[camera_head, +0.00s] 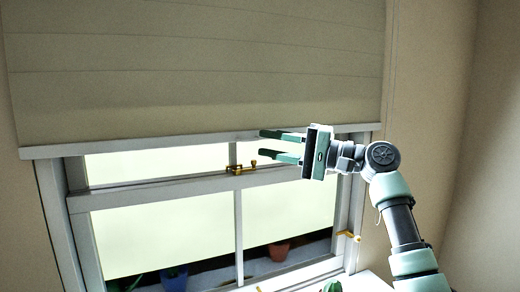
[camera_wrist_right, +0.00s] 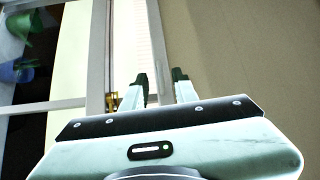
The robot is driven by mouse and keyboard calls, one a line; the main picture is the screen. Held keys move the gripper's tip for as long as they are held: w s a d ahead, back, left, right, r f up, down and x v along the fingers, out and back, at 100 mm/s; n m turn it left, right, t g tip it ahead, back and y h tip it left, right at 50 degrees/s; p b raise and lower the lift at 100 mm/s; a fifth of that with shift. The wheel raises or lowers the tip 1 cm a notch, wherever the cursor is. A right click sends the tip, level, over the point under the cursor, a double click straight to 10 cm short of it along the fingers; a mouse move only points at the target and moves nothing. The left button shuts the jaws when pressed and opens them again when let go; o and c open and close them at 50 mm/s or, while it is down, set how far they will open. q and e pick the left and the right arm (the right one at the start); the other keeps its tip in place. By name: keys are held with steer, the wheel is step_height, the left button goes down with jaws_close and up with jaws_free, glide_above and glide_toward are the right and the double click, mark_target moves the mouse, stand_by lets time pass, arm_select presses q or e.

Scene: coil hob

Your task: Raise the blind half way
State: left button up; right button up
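The beige blind (camera_head: 200,60) covers the upper part of the window, and its pale bottom rail (camera_head: 100,147) hangs just above the middle of the window. My right gripper (camera_head: 263,143) is open, its two green fingers pointing left at about the rail's height. In the right wrist view the fingers of my right gripper (camera_wrist_right: 158,76) are apart, with the blind (camera_wrist_right: 230,55) filling the right side. The rail's pale edge (camera_wrist_right: 157,35) runs toward the space between the fingertips. I cannot tell whether they touch it. My left gripper is not in view.
The window frame (camera_head: 150,191) carries a brass latch (camera_head: 240,170) just below my right gripper. A brass handle (camera_head: 349,236) is at the lower right. A blue pot (camera_head: 174,278) and a terracotta pot (camera_head: 279,251) stand behind the glass. A wall (camera_head: 430,110) is to the right.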

steer(key=b+v, duration=0.1)
steer(key=v, duration=0.3)
steer(key=shift+s+d+b, duration=0.1)
steer(key=shift+d+b, duration=0.2)
steer(key=shift+d, duration=0.1)
